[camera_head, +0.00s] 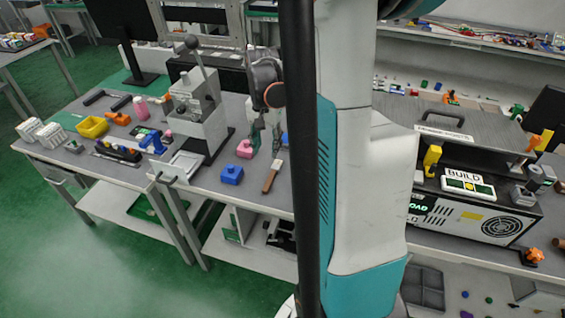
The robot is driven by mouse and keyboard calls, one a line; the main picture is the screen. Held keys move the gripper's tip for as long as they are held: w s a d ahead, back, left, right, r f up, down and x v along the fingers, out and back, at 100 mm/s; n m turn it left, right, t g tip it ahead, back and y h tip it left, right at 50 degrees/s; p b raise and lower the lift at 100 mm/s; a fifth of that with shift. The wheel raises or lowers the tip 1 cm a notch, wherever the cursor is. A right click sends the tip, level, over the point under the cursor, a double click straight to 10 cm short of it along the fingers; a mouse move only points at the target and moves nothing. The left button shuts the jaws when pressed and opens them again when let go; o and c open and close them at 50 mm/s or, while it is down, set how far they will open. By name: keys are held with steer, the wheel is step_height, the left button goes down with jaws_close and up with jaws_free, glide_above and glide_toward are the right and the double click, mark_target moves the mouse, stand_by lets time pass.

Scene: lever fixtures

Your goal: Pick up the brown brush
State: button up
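The brown brush (269,182) lies near the front edge of the grey table, just left of the black column. Its brown handle points toward the front edge and its paler end points back. My gripper (266,140) hangs down above the table, behind the brush and apart from it. Its two dark fingers look spread with nothing between them, though they are small in the view. My arm and the column hide the area right of the brush.
A grey lever machine (197,105) stands further left. A black panel box labelled BUILD (470,205) stands at the right.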

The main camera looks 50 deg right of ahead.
steer(key=b, duration=0.3)
glide_above(270, 180)
step_height(270, 180, down, 8)
steer(key=shift+w+d+f, duration=0.1)
steer(key=shift+w, duration=0.05)
steer(key=shift+f+b, duration=1.15)
steer(key=shift+f, duration=1.8)
steer(key=shift+r, duration=0.1)
jaws_close()
